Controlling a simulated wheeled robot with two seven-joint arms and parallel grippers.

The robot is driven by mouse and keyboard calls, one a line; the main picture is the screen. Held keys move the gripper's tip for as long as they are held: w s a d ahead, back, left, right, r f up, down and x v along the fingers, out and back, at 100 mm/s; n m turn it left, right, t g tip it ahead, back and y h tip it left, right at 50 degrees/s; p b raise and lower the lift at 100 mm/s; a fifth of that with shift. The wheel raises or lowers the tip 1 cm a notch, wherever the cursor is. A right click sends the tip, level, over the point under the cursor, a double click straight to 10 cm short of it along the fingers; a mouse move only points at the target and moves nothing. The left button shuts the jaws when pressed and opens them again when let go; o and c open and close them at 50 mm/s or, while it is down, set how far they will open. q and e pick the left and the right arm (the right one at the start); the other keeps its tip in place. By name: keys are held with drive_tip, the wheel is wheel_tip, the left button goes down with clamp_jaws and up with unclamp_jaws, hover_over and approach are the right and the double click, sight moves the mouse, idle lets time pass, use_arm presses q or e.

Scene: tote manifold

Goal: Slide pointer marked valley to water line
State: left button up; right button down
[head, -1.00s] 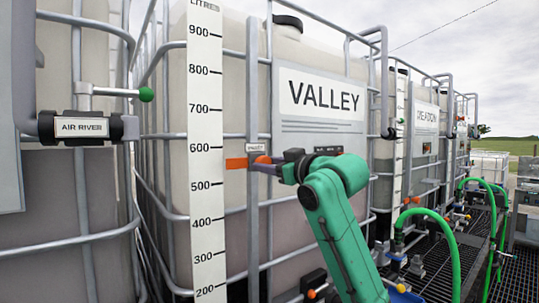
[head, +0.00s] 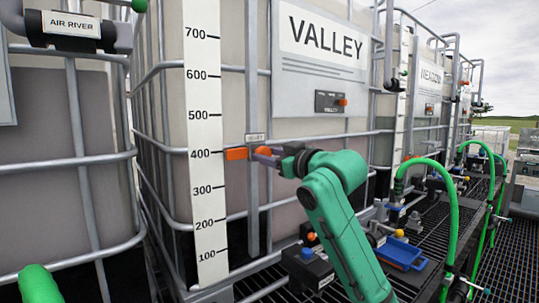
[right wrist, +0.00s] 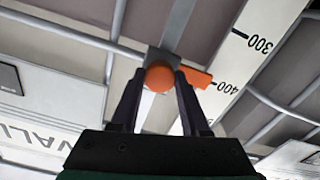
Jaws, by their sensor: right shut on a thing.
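The orange pointer (head: 237,153) of the tote marked VALLEY points left at the white scale (head: 204,130), level with about 400. A small label plate (head: 255,138) sits just above it on the grey vertical rail (head: 252,210). My right gripper (head: 268,153) is shut on the pointer's round orange knob, seen between the fingers in the right wrist view (right wrist: 160,79). The orange flag (right wrist: 196,78) shows beside it there, near the 400 mark. The Valley tote's wall (head: 300,215) looks darker low down; its exact water line is hard to make out. My left gripper is out of view.
Grey cage bars (head: 300,140) cross the tote. Below are valves, a blue tray (head: 402,254), green hoses (head: 425,167) and dark grating. The AIR RIVER tote stands at left.

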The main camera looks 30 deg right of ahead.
drive_tip(key=shift+c, duration=1.9)
unclamp_jaws()
drive_tip(key=shift+w+f, duration=0.1)
drive_tip(key=shift+w, duration=0.05)
drive_tip(key=s+d+b, duration=0.2)
drive_tip(key=s+b, duration=0.2)
drive_tip(key=s, duration=1)
